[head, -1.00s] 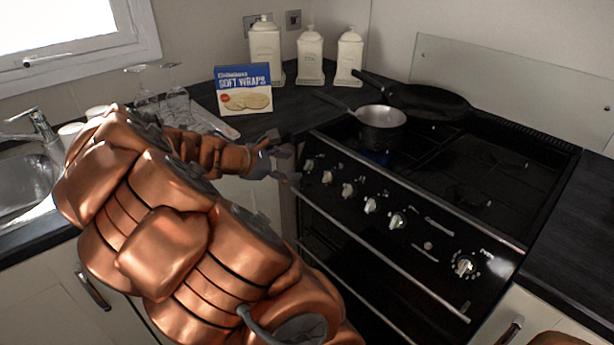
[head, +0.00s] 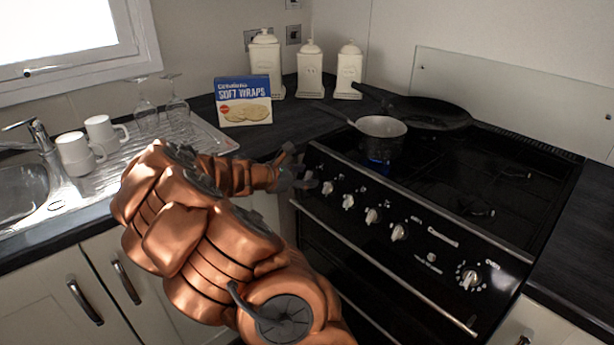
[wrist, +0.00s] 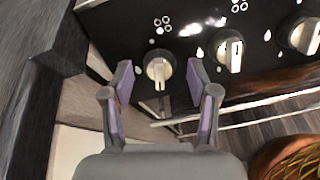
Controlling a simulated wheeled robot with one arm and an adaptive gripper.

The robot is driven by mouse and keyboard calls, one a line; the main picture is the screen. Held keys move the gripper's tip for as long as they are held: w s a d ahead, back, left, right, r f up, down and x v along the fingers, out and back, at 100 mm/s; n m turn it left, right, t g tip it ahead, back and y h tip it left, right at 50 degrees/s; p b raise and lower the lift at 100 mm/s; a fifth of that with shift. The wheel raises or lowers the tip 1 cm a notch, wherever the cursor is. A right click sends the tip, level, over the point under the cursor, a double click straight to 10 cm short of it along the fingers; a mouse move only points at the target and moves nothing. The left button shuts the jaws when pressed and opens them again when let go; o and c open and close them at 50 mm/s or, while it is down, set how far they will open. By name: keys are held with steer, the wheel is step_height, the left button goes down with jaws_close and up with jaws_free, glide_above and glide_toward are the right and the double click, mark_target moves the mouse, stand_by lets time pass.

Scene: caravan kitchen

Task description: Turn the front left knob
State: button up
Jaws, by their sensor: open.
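The stove's front panel (head: 435,258) has a row of pale knobs. In the wrist view, the leftmost knob (wrist: 159,69) sits between the tips of my gripper (wrist: 162,80). The two purple-padded fingers stand apart on either side of it, and gaps show between pads and knob. Its grip bar points down in the picture.
A small saucepan (head: 382,127) stands over a blue flame, with a dark frying pan (head: 430,110) behind it. An oven rail (head: 385,262) runs below the knobs. A soft wraps box (head: 244,101), canisters (head: 309,70) and mugs (head: 76,152) stand on the counter to the left.

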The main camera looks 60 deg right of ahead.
steer(key=shift+s+d+f, duration=0.15)
steer(key=shift+d+f, duration=0.05)
steer(key=shift+d, duration=0.3)
steer(key=shift+c, duration=0.3)
jaws_close()
